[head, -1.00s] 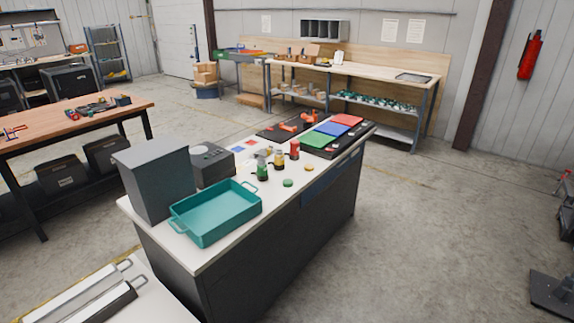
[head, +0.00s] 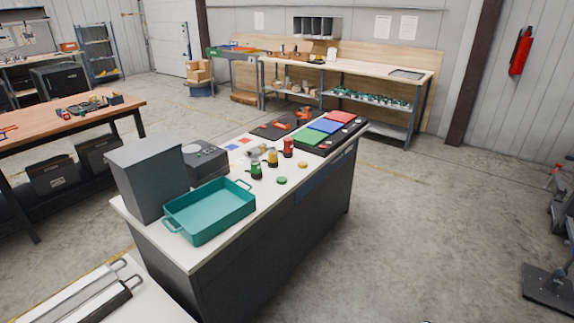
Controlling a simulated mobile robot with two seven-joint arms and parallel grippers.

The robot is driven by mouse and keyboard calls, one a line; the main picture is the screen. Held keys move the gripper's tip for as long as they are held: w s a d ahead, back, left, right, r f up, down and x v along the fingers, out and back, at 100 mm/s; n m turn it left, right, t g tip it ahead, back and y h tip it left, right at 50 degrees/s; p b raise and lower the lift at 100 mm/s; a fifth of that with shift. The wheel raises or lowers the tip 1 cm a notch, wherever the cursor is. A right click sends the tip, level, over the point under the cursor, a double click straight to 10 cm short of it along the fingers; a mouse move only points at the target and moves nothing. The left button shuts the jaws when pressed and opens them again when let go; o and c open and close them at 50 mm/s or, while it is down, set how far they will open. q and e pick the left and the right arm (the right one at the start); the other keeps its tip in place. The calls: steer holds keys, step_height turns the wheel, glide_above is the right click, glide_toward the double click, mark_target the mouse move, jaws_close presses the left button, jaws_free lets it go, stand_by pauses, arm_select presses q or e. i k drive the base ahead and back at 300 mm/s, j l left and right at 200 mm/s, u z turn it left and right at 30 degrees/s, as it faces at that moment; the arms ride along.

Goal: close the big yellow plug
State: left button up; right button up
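A small yellow item (head: 272,157) stands upright on the white-topped bench, between a green one (head: 256,170) and a red one (head: 288,148). These look like small bottles or plugs; their detail is too small to tell. A flat round yellow piece (head: 303,165) lies to the right of them, apart from the yellow item. A flat round green piece (head: 281,181) lies nearer the front edge. I cannot tell which yellow thing is the big plug. Neither gripper is in view.
The bench (head: 205,256) also holds a teal tray (head: 208,226), a tall grey box (head: 150,180), a dark box with a round top part (head: 207,160) and red, blue and green panels (head: 325,125) at the far end. Open floor (head: 430,230) lies right of the bench.

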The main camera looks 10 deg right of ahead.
mark_target(273, 159)
steer(key=i+l+u, duration=0.2)
steer(key=u, duration=0.3)
steer(key=i+l+u, duration=0.15)
steer(key=l+u, duration=0.2)
steer(key=u, duration=0.15)
steer(key=i+l+u, duration=0.1)
steer(key=l, duration=0.25)
steer(key=i+l+u, duration=0.15)
steer(key=l, duration=0.2)
steer(key=l+u, duration=0.1)
steer(key=l, duration=0.25)
steer(key=i+l, duration=0.1)
steer(key=l, duration=0.45)
steer(key=i+l, duration=0.15)
steer(key=l, duration=0.4)
steer(key=i+l+u, duration=0.1)
steer(key=l, duration=0.45)
steer(key=i+l, duration=0.1)
steer(key=l, duration=0.45)
steer(key=i+l, duration=0.1)
steer(key=l, duration=0.5)
steer(key=i+j+u, duration=0.05)
